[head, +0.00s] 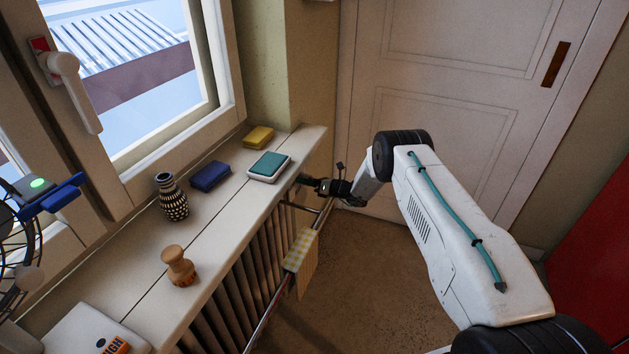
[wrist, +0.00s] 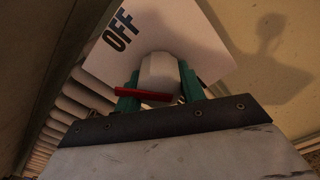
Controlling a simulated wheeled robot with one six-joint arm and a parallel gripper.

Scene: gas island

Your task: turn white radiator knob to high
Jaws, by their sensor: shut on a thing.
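The white radiator knob (wrist: 159,68) is in the middle of the wrist view, with a red pointer bar (wrist: 143,95) across its near side. It sits in front of a pale plate (wrist: 185,35) that reads OFF at its upper left. My gripper (wrist: 160,88) has its teal fingers on both sides of the knob and is shut on it. In the head view my gripper (head: 308,182) reaches the far end of the radiator (head: 245,280), just under the sill; the knob is hidden there. No HIGH mark shows on the plate in the wrist view.
The window sill (head: 222,215) above holds a teal-and-white box (head: 269,166), a yellow sponge (head: 258,138), a blue block (head: 210,176), a patterned vase (head: 172,197) and a wooden piece (head: 179,267). A checkered cloth (head: 300,250) hangs on the rail. Open floor lies right of the radiator.

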